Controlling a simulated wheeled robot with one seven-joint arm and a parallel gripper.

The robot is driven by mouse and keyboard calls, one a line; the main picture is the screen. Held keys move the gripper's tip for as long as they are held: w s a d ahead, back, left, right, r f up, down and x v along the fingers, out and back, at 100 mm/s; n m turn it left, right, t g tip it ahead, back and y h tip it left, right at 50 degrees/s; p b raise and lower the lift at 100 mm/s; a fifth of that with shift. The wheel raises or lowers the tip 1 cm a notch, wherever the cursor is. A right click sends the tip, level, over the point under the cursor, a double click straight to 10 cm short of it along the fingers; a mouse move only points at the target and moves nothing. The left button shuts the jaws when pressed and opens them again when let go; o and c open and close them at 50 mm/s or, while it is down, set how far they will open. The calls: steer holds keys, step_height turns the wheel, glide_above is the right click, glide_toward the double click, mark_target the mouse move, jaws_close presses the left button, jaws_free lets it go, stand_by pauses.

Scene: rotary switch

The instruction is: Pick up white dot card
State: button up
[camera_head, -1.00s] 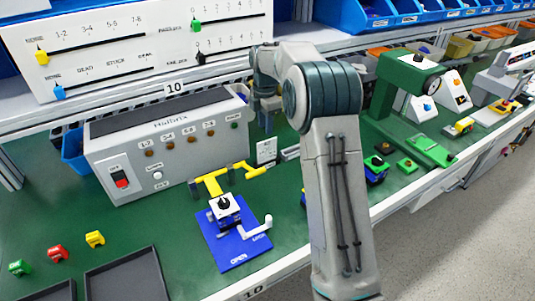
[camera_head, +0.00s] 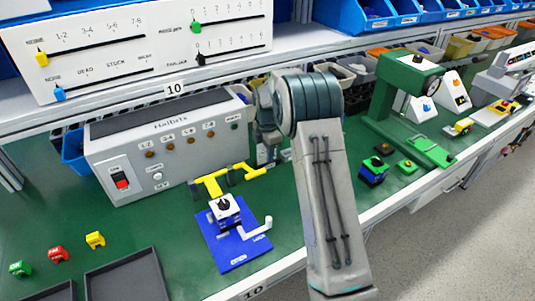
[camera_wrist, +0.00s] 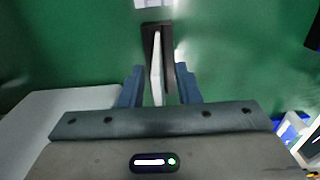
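In the wrist view a thin white card (camera_wrist: 157,82), seen nearly edge-on, stands in a narrow dark holder (camera_wrist: 149,38). My gripper (camera_wrist: 160,67) is open. Its two blue-grey fingers are on either side of the card's near end, with gaps on both sides. The card's face and any dot on it cannot be seen from this angle. In the head view my arm covers the place where the card stands, and my gripper is mostly hidden there.
A grey control box (camera_head: 165,150) with a red switch stands left of my arm. A yellow-handled fixture on a blue base (camera_head: 238,248) is in front. Trays and small colored blocks lie at lower left. A green press (camera_head: 400,95) stands at right.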

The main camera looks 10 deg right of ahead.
jaws_close()
steer(key=shift+r, duration=0.1)
